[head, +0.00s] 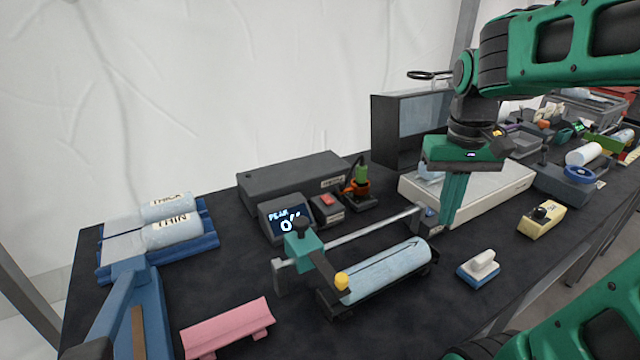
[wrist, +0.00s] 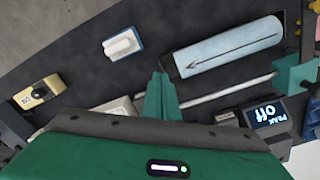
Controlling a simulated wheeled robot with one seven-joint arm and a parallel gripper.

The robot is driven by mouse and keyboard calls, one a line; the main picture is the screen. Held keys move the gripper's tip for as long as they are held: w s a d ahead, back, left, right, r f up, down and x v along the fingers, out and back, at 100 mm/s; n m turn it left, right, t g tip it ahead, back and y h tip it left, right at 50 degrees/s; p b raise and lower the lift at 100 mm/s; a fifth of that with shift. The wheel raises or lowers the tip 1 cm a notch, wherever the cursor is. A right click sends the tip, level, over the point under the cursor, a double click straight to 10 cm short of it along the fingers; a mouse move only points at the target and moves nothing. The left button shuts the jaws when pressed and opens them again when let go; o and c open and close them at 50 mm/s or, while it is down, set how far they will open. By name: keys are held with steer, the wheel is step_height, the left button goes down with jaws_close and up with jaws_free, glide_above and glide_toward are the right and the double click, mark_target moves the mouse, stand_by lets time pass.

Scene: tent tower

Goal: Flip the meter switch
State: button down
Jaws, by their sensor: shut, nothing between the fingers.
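The meter (head: 270,226) is a dark box with a lit display, left of centre in the head view. Its display also shows upside down in the wrist view (wrist: 266,114), reading PEAK and OFF. A small dark switch box with a red rocker (head: 327,200) stands just right of the meter. My gripper (head: 447,224) is shut and empty, pointing down, well to the right of the switch box, near the right end of the metal rail. In the wrist view my gripper's green fingers (wrist: 160,78) are together. A dark knob partly hides the display in the head view.
A metal rail (head: 370,234) with a teal clamp (head: 305,252) stands before the meter, beside a pale blue roll (head: 385,272). A long dark box (head: 290,180) lies behind. An orange-green item (head: 358,185) stands right of the switch. A white-handled block (head: 479,268) lies front right.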

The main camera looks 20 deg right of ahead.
steer(key=w+a+r+n, duration=0.2)
steer(key=w+a+r, duration=0.1)
steer(key=w, duration=0.4)
steer(key=w+a+r+n, duration=0.1)
steer(key=w+a+r, duration=0.15)
steer(key=w, duration=0.45)
step_height(320, 180, up, 2)
steer(key=n, duration=0.3)
glide_above(325, 197)
steer(key=shift+w+r, duration=0.1)
step_height(325, 197, down, 14)
steer(key=shift+f, duration=0.1)
